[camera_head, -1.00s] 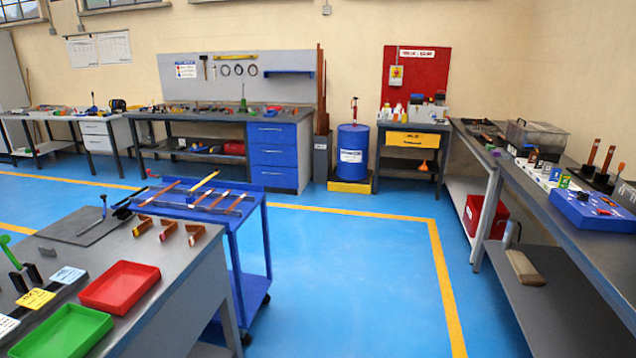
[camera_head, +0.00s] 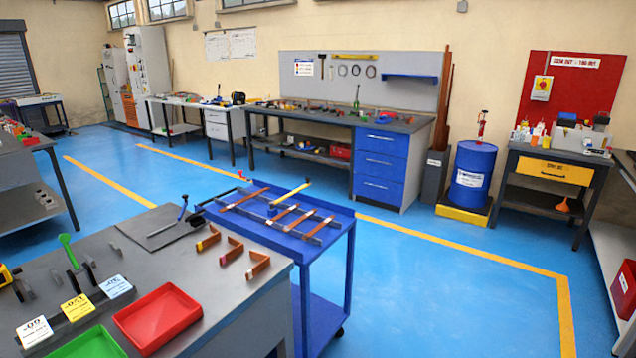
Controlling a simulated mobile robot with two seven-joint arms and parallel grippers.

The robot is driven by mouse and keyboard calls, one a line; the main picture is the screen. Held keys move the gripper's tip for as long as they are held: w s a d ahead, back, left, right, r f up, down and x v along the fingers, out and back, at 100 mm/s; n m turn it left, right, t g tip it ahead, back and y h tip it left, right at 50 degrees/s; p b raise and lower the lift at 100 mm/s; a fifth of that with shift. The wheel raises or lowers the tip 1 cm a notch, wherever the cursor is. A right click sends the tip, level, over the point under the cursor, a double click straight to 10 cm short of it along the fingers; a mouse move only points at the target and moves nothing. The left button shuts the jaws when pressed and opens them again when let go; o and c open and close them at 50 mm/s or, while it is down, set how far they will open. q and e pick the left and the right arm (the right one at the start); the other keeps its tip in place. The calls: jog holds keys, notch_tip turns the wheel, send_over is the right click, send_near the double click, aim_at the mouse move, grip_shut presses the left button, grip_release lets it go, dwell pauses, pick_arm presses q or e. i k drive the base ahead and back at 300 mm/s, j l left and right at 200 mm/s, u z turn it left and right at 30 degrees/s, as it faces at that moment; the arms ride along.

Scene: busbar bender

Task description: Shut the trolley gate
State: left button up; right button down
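The blue trolley (camera_head: 345,222) stands just behind the grey workbench at the centre of the head view. Several copper bars (camera_head: 245,199) lie across dark rails (camera_head: 285,229) on its top. A yellow bar (camera_head: 292,192) slants up at the far side of the top; I cannot tell whether it is the gate. A small red knob (camera_head: 241,175) shows at the far left corner. The trolley's lower shelf is partly hidden by the bench. Neither of my grippers is in view.
The grey workbench (camera_head: 185,260) fills the near left, with a red tray (camera_head: 157,318), a green tray (camera_head: 92,345) and bent copper pieces (camera_head: 231,251). Blue floor (camera_head: 440,300) is clear right of the trolley. A blue drum (camera_head: 470,175) stands at the back.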

aim_at(272, 204)
jog(key=i+l+u, duration=0.75)
jog(key=u, duration=0.2)
jog(key=i+l+u, duration=0.2)
jog(key=l+u, duration=0.3)
jog(key=i+l+u, duration=0.1)
jog(key=l, duration=0.2)
jog(key=i+l, duration=0.2)
jog(key=l, duration=0.15)
jog(key=i+l+u, duration=0.15)
jog(key=l, duration=0.2)
jog(key=i+l+u, duration=0.1)
jog(key=l, duration=0.25)
jog(key=i+l+u, duration=0.1)
jog(key=l, duration=0.25)
jog(key=i+l, duration=0.15)
jog(key=l, duration=0.25)
jog(key=i+l, duration=0.15)
jog(key=l, duration=0.25)
jog(key=i+l, duration=0.1)
jog(key=l, duration=0.35)
jog(key=i+l, duration=0.15)
jog(key=l, duration=0.25)
